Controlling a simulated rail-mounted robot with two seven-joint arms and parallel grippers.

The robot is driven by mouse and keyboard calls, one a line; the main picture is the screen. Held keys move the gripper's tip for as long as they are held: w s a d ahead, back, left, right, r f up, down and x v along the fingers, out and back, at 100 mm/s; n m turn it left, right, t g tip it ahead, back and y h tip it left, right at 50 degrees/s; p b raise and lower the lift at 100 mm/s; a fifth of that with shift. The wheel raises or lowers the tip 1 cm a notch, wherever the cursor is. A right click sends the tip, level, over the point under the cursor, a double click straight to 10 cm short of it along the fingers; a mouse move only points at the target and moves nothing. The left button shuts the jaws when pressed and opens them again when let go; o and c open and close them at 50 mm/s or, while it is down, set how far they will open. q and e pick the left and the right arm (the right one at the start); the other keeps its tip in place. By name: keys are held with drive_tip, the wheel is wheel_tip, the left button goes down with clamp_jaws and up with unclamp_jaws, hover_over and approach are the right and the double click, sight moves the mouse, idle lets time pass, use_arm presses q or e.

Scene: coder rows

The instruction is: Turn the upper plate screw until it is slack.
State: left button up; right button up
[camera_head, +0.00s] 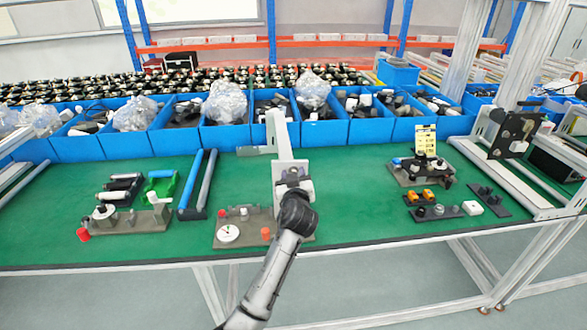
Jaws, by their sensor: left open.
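My left gripper (257,134) is in the middle of the view, above the far part of the green table. Its pale fingers are spread apart with nothing between them. Below it, partly covered by my arm, is the middle fixture plate (243,240), which bears a white dial (228,233) and an orange-red knob (266,233). I cannot tell which small part is the upper plate screw. It may be too small to see or hidden. My right gripper is not in view.
A left fixture plate (150,218), blue and grey rollers (197,183) and a right fixture (420,172) with a yellow label (425,140) stand on the green table (360,213). Blue bins (225,140) line its back edge. Green surface is clear right of my arm.

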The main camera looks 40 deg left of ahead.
use_arm(q)
drive_tip(key=shift+m+p, duration=2.75)
drive_tip(key=shift+m, duration=0.75)
drive_tip(key=shift+c, duration=0.4)
clamp_jaws()
drive_tip(key=n+b, duration=0.9)
drive_tip(key=b, duration=0.2)
drive_tip(key=shift+n+b, duration=0.35)
drive_tip(key=shift+n, duration=0.05)
